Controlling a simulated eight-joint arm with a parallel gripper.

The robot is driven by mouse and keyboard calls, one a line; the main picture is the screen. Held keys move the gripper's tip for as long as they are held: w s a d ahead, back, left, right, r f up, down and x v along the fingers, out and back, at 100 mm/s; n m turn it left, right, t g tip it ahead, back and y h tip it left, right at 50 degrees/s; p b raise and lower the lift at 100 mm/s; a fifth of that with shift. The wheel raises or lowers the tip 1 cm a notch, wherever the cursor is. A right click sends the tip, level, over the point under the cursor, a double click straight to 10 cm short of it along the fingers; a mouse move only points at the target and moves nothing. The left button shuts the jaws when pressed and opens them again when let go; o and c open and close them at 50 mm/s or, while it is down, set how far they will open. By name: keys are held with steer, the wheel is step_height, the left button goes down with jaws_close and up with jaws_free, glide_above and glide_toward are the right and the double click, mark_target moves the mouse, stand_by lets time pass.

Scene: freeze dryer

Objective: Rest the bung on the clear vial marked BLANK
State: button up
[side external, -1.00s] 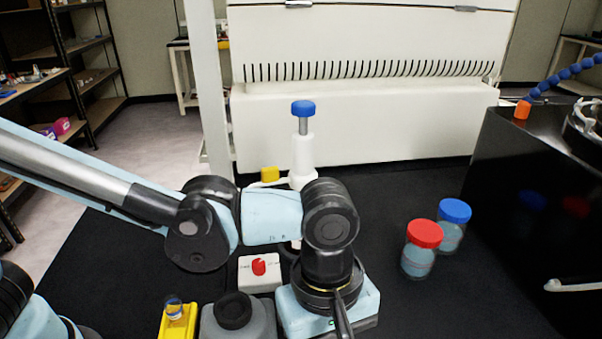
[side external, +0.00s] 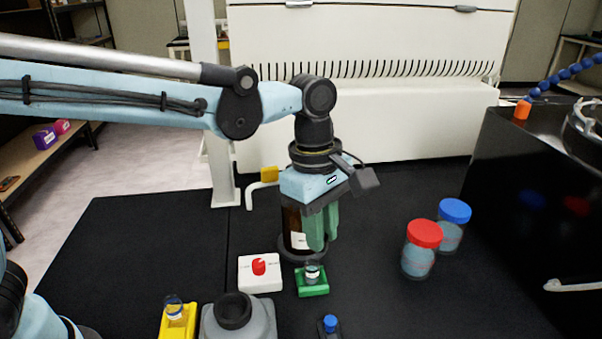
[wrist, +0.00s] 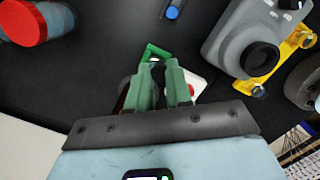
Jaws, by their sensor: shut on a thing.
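My gripper (side external: 317,246) points down with its green fingers close together, just above a clear vial (side external: 312,270) in a green holder (side external: 313,287). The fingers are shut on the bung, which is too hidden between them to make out. In the wrist view, the gripper (wrist: 160,66) overlaps the green holder (wrist: 153,50); the fingers hide its vial. Another clear vial (side external: 174,305) stands in a yellow holder (side external: 177,325) at the front left. I cannot read BLANK on either vial.
A brown bottle (side external: 292,225) stands directly behind my gripper. Red-lidded (side external: 421,250) and blue-lidded (side external: 453,225) jars stand right, with clear mat between.

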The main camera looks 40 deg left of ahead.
steer(key=shift+n, duration=0.5)
steer(key=shift+w+a+f, duration=0.45)
steer(key=shift+a+f, duration=0.1)
steer(key=shift+f, duration=0.4)
steer(key=shift+w+a+f, duration=0.5)
steer(key=shift+a+f, duration=0.05)
steer(key=shift+f, duration=0.45)
steer(key=shift+w+a+f, duration=0.45)
steer(key=shift+a+f, duration=0.1)
steer(key=shift+f, duration=0.4)
steer(key=shift+f, duration=0.65)
steer(key=o, duration=1.3)
steer(key=shift+r, duration=0.1)
steer(key=shift+r, duration=2.9)
